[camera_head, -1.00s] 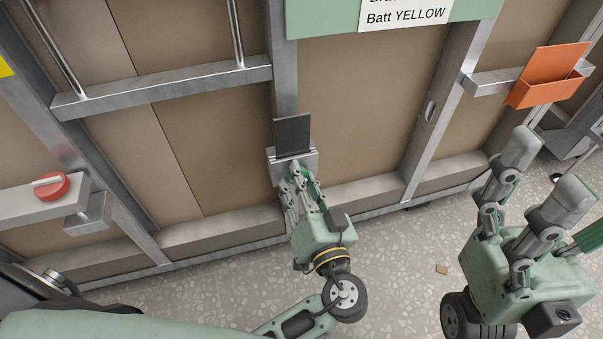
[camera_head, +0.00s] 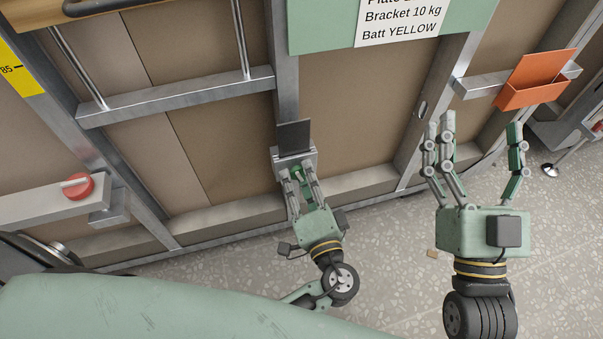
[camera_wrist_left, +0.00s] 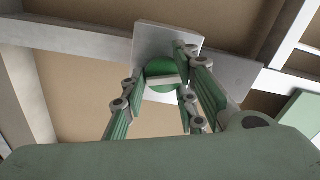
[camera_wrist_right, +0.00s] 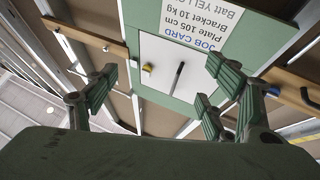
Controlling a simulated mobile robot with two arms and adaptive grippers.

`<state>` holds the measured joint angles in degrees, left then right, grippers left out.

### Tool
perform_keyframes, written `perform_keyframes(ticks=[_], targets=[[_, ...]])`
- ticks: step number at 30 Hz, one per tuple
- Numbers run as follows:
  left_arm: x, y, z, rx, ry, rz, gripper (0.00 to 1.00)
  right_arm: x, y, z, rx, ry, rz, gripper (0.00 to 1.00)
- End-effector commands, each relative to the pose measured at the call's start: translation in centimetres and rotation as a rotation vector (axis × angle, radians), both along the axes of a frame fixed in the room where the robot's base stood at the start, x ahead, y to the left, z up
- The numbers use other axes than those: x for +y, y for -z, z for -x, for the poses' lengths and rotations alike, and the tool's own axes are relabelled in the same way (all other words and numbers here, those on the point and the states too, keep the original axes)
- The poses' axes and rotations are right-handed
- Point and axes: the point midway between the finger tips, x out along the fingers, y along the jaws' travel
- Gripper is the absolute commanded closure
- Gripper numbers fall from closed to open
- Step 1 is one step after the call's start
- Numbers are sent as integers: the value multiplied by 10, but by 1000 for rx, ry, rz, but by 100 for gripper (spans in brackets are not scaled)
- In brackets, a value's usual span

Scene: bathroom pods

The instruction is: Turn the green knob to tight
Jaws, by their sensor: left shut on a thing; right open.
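The green knob (camera_wrist_left: 163,74) shows in the left wrist view. It is round, with a pale bar across its face lying nearly level, and sits on a grey metal box (camera_wrist_left: 146,40). My left gripper (camera_wrist_left: 165,85) has its fingers around the knob and is shut on it. In the head view my left gripper (camera_head: 301,174) reaches up to the box (camera_head: 295,160) below a dark upright plate; the fingers mostly hide the knob there. My right gripper (camera_head: 481,126) is open and empty at the right, in front of the wall. No tight mark is legible.
A red knob (camera_head: 78,186) sits on a grey box at the left. An orange tray (camera_head: 535,82) hangs on the wall at the right. A job card (camera_wrist_right: 205,40) on a green board faces my right gripper. The speckled floor (camera_head: 400,270) between the arms is mostly clear.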

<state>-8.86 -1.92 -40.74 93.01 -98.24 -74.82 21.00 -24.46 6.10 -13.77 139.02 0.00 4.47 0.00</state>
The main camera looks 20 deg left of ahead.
Motion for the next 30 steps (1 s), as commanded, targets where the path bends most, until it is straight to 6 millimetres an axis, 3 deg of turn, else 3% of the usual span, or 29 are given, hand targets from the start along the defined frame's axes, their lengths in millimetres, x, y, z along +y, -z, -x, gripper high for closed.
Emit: perform_keyframes(ticks=[6, 15, 21, 30], targets=[[-5, 6, 3, 97, 17, -110, 99, -3, 58, -20, 310, 19, 85, 24], [-4, 8, 4, 173, 16, -221, 99, -13, 121, -17, 607, 37, 162, 24], [-3, 9, 4, 198, 16, -259, 99, -17, 142, -11, 705, 43, 186, 24], [-3, 10, 4, 208, 16, -274, 99, -18, 150, -9, 741, 44, 195, 24]])
